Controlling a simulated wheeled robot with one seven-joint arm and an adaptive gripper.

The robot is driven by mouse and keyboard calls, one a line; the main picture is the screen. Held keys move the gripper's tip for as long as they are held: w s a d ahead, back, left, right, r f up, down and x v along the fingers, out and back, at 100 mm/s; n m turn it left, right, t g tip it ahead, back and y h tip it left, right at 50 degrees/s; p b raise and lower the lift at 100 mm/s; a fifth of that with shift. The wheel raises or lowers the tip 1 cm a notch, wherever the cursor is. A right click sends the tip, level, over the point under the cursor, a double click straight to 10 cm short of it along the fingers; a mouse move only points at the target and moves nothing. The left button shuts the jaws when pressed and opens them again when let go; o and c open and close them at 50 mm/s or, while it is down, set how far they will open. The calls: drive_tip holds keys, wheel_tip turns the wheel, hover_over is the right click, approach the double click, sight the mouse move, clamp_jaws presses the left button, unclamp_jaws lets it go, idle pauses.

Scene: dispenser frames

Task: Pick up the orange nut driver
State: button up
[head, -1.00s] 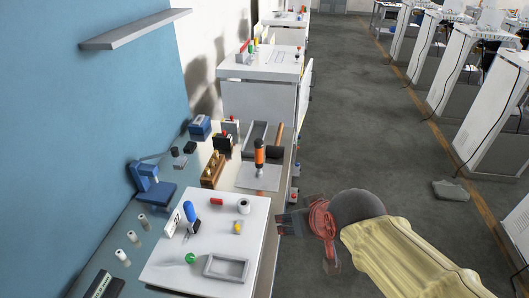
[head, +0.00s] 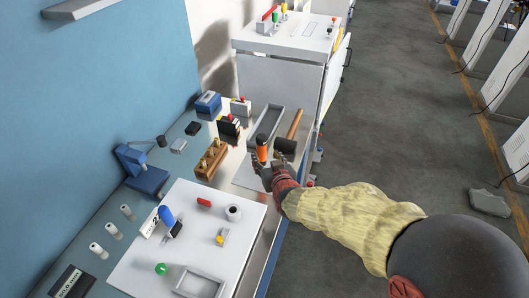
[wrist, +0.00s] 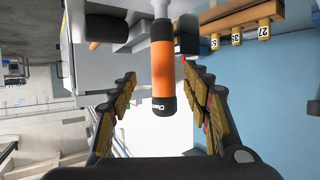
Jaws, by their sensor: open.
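The orange nut driver (head: 262,148) stands upright at the right side of the workbench, its orange and black handle showing in the head view. In the wrist view the nut driver (wrist: 162,75) lies between the open fingers, with space on both sides. My gripper (head: 268,172) is open and right at the handle in the head view. My gripper (wrist: 162,110) shows both finger rows spread in the wrist view. The driver's lower part is partly hidden by my gripper in the head view.
A hammer (head: 286,145) and a grey tray (head: 266,121) lie just behind the driver. A wooden block with brass pieces (head: 210,160) stands to its left. A white board (head: 190,235) with small parts lies in front. Open floor is to the right.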

sight(263, 153)
drive_tip(key=x, duration=0.3)
drive_tip(key=b+x, duration=0.1)
drive_tip(key=x, duration=0.1)
drive_tip(key=shift+a+f, duration=0.25)
drive_tip(key=shift+f, duration=0.1)
drive_tip(key=shift+w+a, duration=0.1)
drive_tip(key=shift+w, duration=0.2)
drive_tip(key=shift+c, duration=1.2)
clamp_jaws()
